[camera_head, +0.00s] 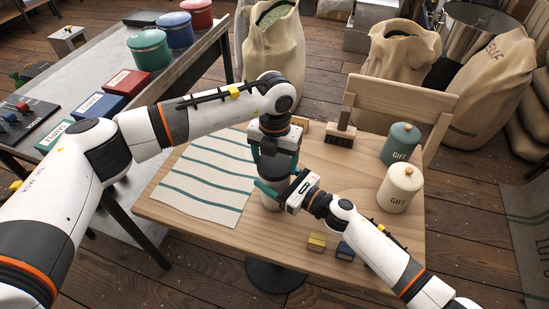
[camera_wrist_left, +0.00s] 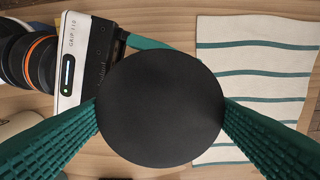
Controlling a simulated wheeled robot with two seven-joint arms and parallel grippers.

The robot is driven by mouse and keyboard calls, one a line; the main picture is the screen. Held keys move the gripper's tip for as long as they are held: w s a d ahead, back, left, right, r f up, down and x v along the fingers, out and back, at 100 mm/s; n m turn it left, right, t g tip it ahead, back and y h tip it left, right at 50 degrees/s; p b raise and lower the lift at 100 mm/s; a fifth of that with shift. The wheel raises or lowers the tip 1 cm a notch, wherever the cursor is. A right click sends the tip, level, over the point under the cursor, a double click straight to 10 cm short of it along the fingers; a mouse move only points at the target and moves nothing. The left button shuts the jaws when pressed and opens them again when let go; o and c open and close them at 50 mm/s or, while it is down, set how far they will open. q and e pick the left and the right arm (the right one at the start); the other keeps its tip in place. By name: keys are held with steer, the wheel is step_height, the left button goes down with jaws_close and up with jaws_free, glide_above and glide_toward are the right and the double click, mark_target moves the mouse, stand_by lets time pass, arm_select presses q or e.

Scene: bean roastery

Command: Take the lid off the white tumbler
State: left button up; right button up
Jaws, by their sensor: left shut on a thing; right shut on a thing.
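The white tumbler (camera_head: 270,203) stands on the wooden table, mostly hidden behind my grippers in the head view. Its round black lid (camera_wrist_left: 160,108) fills the middle of the left wrist view. My left gripper (camera_head: 272,168) points down from above and its teal fingers are shut on the lid from both sides. My right gripper (camera_head: 272,190) comes in from the right, lower down, and is shut on the tumbler's body. In the head view I cannot tell whether there is a gap between lid and tumbler.
A striped cloth (camera_head: 205,182) lies left of the tumbler. A teal gift canister (camera_head: 400,146) and a cream one (camera_head: 399,188) stand at the right. A brush (camera_head: 341,134) is at the back. Small yellow (camera_head: 317,242) and blue (camera_head: 345,250) blocks lie near the front edge.

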mark_target(275, 163)
arm_select(q)
steer(key=n, duration=0.4)
steer(key=shift+n, duration=0.3)
steer(key=shift+r, duration=0.25)
steer(key=shift+r, duration=0.9)
steer(key=shift+r, duration=2)
arm_select(e)
steer(key=o, duration=2)
steer(key=shift+c, duration=0.2)
steer(key=shift+s+d, duration=0.1)
